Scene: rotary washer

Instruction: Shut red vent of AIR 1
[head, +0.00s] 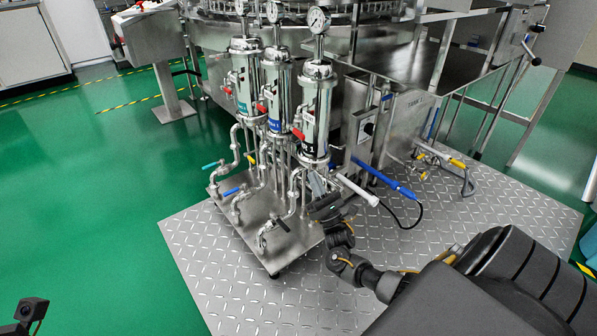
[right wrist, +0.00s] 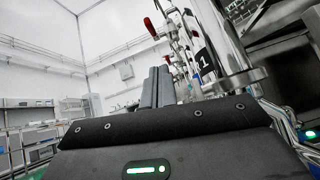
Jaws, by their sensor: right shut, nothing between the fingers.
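Three steel filter housings stand in a row in the head view. The nearest one (head: 314,110) has a black label. In the right wrist view a black label with a white 1 (right wrist: 205,65) shows on a housing; the word AIR is not readable. A red vent handle (head: 298,133) sticks out from the left side of the nearest housing. A red handle (right wrist: 151,27) also shows in the right wrist view, up and left of the fingers. My right gripper (head: 317,184) is low beside this housing's base, below the vent. Its fingers (right wrist: 157,87) are shut and empty, apart from the handle.
Two more red handles (head: 262,108) (head: 228,91) sit on the other housings. Pipes with a black-handled valve (head: 268,228) and a blue-handled valve (head: 231,191) stand in front. The green floor at left is clear.

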